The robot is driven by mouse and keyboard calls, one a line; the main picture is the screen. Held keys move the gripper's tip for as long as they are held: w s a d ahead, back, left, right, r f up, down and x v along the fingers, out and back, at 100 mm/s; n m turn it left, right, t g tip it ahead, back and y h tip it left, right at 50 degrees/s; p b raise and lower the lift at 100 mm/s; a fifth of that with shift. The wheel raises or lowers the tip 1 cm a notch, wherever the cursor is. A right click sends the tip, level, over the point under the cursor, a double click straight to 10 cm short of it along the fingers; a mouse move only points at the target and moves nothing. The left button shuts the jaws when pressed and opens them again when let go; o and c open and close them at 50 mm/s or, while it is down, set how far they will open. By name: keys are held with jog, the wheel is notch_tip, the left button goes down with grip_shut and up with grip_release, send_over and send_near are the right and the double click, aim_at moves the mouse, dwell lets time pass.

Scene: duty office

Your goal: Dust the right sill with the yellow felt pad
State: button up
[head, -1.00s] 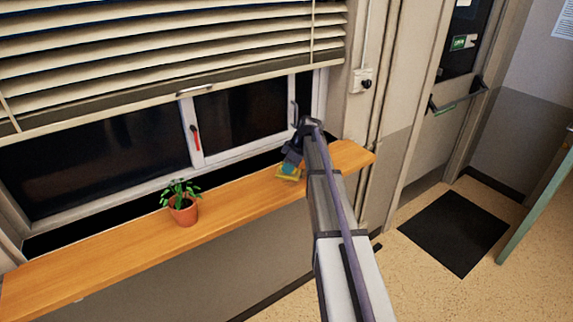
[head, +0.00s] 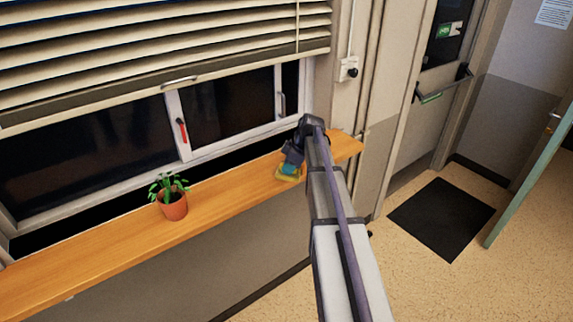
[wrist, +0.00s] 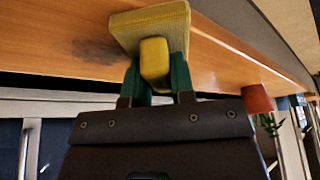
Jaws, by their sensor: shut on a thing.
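The yellow felt pad (head: 287,175) is at the right part of the wooden sill (head: 110,243). My gripper (head: 291,166) is shut on it. In the wrist view its green fingers (wrist: 158,80) hold the pad's yellow knob (wrist: 154,62), and the pad's flat face (wrist: 150,25) is towards the sill. I cannot tell whether it touches the wood. A dark grey smudge (wrist: 97,50) lies on the sill just left of the pad in the wrist view. In the head view that smudge cannot be made out, and my arm covers part of the sill.
A potted plant (head: 173,203) stands on the sill, left of the pad in the head view. The window (head: 230,105) and lowered blind (head: 160,45) are behind the sill. A switch box (head: 348,69) is on the wall past its right end. The sill between plant and pad is clear.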

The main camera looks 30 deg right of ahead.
jog(key=shift+w+d+f, duration=0.1)
jog(key=shift+d, duration=0.9)
jog(key=shift+w, duration=0.35)
jog(key=shift+w+a, duration=0.25)
jog(key=shift+w, duration=1.55)
jog(key=shift+w+a, duration=0.25)
jog(key=shift+w, duration=1.55)
jog(key=shift+w+a, duration=0.25)
jog(key=shift+w, duration=1.55)
jog(key=shift+d, duration=1.05)
jog(key=shift+s+d, duration=0.25)
jog(key=shift+s, duration=1.65)
jog(key=shift+s+d, duration=0.3)
jog(key=shift+s, duration=1.55)
jog(key=shift+s+d, duration=0.25)
jog(key=shift+s, duration=1.65)
jog(key=shift+w+d, duration=0.25)
jog(key=shift+d, duration=0.9)
jog(key=shift+w+a, duration=0.3)
jog(key=shift+w, duration=1.55)
jog(key=shift+w+a, duration=0.25)
jog(key=shift+w, duration=1.6)
jog(key=shift+w+a, duration=0.3)
jog(key=shift+w, duration=1.55)
